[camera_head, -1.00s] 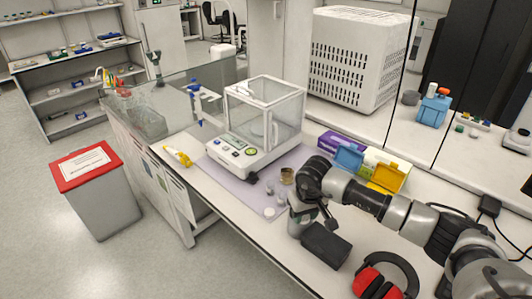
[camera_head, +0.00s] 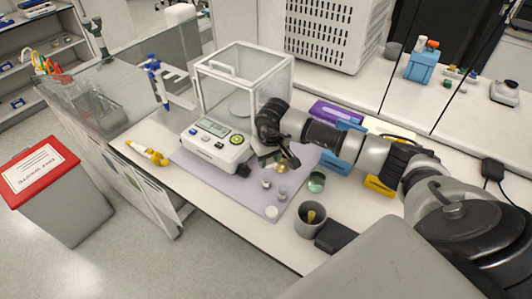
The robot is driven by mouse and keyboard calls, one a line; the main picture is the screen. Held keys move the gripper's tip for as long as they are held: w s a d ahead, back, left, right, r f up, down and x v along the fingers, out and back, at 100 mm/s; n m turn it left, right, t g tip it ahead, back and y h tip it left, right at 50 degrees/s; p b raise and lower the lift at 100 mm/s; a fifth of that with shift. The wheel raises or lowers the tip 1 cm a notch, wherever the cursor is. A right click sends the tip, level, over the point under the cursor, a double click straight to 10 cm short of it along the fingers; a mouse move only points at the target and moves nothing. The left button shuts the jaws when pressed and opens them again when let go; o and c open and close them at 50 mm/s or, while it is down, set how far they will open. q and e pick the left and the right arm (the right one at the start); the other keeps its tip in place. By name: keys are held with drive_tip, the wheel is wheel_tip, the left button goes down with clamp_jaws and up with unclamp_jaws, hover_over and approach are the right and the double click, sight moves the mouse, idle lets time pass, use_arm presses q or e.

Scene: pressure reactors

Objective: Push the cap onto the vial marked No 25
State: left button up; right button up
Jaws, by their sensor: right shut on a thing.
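My right gripper (camera_head: 277,158) reaches in from the right, low over the lilac mat (camera_head: 195,164), just right of the balance's front. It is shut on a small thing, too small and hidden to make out. A small brass-coloured item (camera_head: 281,168) shows right beneath the fingers; I cannot tell whether they touch it. Two small greyish containers, one (camera_head: 266,183) behind the other (camera_head: 283,192), and a flat pale disc (camera_head: 271,212) lie in front of the gripper. No number is readable, so I cannot tell which is vial No 25. My left gripper is not in view.
The glass-walled balance (camera_head: 219,147) stands close left of the gripper. A green jar (camera_head: 316,182) and a grey cup (camera_head: 311,222) stand to the right, with a dark block (camera_head: 338,238) beside the cup. A yellow tool (camera_head: 147,153) lies at the left bench edge.

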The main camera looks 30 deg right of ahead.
drive_tip(key=f, duration=0.1)
drive_tip(key=f+b, duration=0.1)
drive_tip(key=f, duration=0.1)
drive_tip(key=f+b, duration=0.1)
drive_tip(key=shift+w+f, duration=0.25)
drive_tip(key=shift+f, duration=0.15)
drive_tip(key=shift+f+b, duration=0.25)
drive_tip(key=shift+b, duration=0.3)
drive_tip(key=shift+f, duration=0.2)
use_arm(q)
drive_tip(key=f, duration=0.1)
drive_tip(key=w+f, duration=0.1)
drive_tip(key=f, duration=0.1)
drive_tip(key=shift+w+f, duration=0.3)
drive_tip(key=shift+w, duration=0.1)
use_arm(e)
drive_tip(key=shift+r, duration=0.1)
use_arm(q)
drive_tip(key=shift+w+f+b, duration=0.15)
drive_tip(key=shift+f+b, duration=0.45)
drive_tip(key=shift+b, duration=0.15)
use_arm(e)
drive_tip(key=shift+s, duration=0.1)
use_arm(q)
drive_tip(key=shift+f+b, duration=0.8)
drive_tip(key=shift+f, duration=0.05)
use_arm(e)
drive_tip(key=shift+f, duration=0.2)
idle(0.5)
